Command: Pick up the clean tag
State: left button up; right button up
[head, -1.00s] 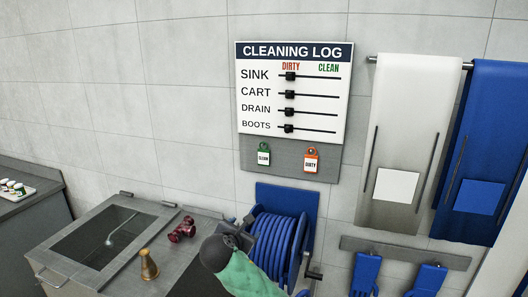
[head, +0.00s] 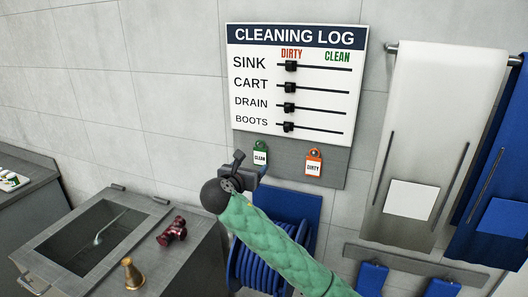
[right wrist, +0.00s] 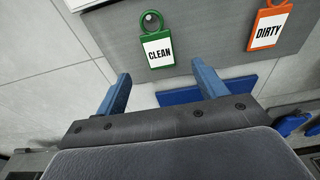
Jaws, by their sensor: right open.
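The clean tag (head: 260,157) is green with a white label and hangs on the grey lower part of the cleaning log board. It also shows in the right wrist view (right wrist: 157,50), hanging from a peg by its ring. My right gripper (right wrist: 162,88) is open and empty, its two blue fingers apart. The tag is just beyond the fingertips and roughly centred between them, not touched. In the head view my right gripper (head: 239,158) is up close to the tag's lower left. My left gripper is in neither view.
The orange dirty tag (head: 313,163) hangs to the right of the clean tag. The cleaning log board (head: 243,140) has several black sliders above. A blue hose reel (head: 262,262) is below. A sink (head: 45,268) and brass and dark red fittings are at lower left.

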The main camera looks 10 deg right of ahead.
aim_at(260, 156)
jog(key=p+x, duration=0.2)
jog(key=r+p+x, duration=0.1)
jog(key=x, duration=0.1)
jog(key=shift+w+d+f+p, duration=0.1)
jog(key=shift+w+d+p, duration=0.1)
jog(key=shift+w+p, duration=0.2)
jog(key=shift+w+d+f+p, duration=0.15)
jog(key=shift+w+d+p, duration=0.25)
jog(key=shift+w+p, duration=0.2)
jog(key=shift+w+d+f, duration=0.25)
jog(key=shift+w+f, duration=0.05)
jog(key=shift+w, duration=0.15)
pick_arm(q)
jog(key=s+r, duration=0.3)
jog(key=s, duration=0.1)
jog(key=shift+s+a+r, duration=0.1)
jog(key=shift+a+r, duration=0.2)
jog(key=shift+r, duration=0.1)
pick_arm(e)
jog(key=shift+c, duration=0.2)
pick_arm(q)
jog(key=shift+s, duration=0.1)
pick_arm(e)
jog(key=c, duration=1)
